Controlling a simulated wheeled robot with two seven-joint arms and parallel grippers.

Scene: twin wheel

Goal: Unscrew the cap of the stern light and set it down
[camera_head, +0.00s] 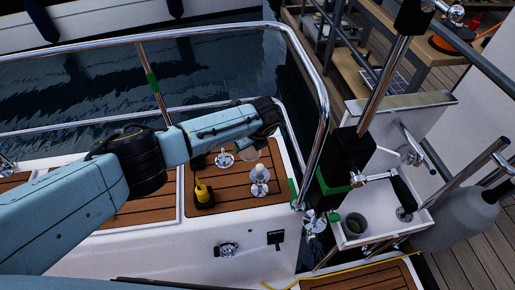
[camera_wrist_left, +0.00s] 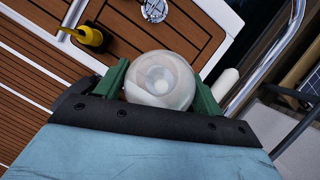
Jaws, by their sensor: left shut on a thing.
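My left gripper (camera_head: 255,145) reaches in from the left over the small teak deck. In the left wrist view its green fingers (camera_wrist_left: 160,85) are shut on a clear, rounded cap (camera_wrist_left: 160,78). The cap also shows faintly below the gripper in the head view (camera_head: 249,154). The stern light (camera_head: 260,178), a short white post on a round base, stands upright on the deck just below and right of the cap. Part of what looks like its white post shows behind the right finger (camera_wrist_left: 228,80). Whether the cap touches the post is hard to tell. My right gripper is out of view.
A yellow-and-black item (camera_head: 203,193) stands left of the light. A round metal deck fitting (camera_head: 224,159) is behind it. Chrome rails (camera_head: 318,95) curve around the deck's right side. Some bare teak (camera_head: 232,200) lies at the front.

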